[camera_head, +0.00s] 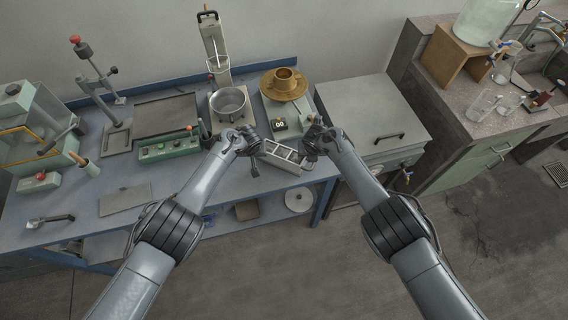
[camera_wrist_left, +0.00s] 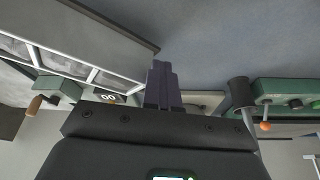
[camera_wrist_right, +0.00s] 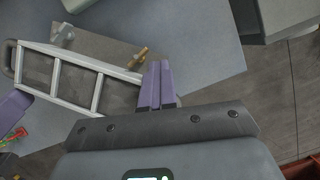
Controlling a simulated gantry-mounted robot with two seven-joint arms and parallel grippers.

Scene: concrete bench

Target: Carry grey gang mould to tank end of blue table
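The grey gang mould (camera_head: 284,158), an open metal frame with three compartments, is between my grippers near the right front of the blue table (camera_head: 215,190). My left gripper (camera_head: 250,147) is at its left end and my right gripper (camera_head: 312,147) at its right end. Both finger pairs look closed at the ends of the mould, which also shows in the left wrist view (camera_wrist_left: 92,73) and the right wrist view (camera_wrist_right: 98,88). The fingers hide part of the end handles. The mould overlaps a flat plate in the right wrist view and appears raised above the table.
A scale (camera_head: 280,124) carrying a brass piece (camera_head: 284,84) stands behind the mould. A metal pot (camera_head: 229,103) and a green control box (camera_head: 168,146) are to the left. The lidded grey tank (camera_head: 372,112) adjoins the table's right end.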

